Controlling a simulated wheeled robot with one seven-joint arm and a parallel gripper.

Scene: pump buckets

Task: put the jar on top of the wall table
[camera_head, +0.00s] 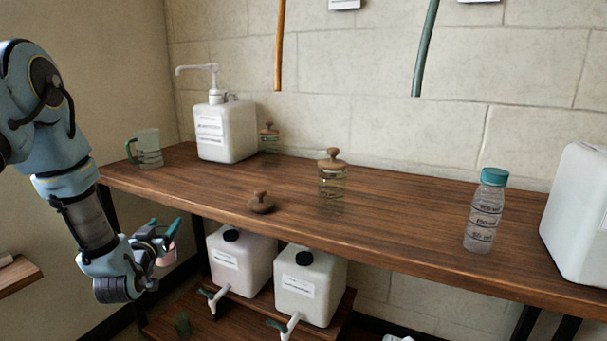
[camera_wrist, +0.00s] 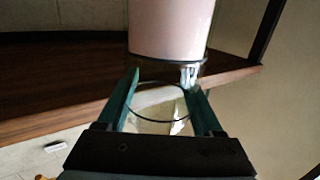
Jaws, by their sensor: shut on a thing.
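The wall table (camera_head: 400,213) is a long dark wooden top along the wall. My gripper (camera_head: 165,238) is left of its front edge, below the level of the top. In the wrist view, the two teal fingers (camera_wrist: 160,95) are shut on a clear, round-rimmed thing, which looks like the jar (camera_wrist: 170,30) with a pale pink, rounded body. In the head view only a small pale pink part of it shows by the fingers; the rest is hidden. A glass jar with a wooden lid (camera_head: 332,182) stands mid-table, and another (camera_head: 268,138) stands behind.
A wooden lid (camera_head: 260,203) lies near the table's front edge. A green mug (camera_head: 147,149), a pump bucket (camera_head: 226,132), a teal-capped bottle (camera_head: 485,212) and a white container (camera_head: 580,215) stand on top. Two tap containers (camera_head: 310,285) sit on the lower shelf. The top right of centre is clear.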

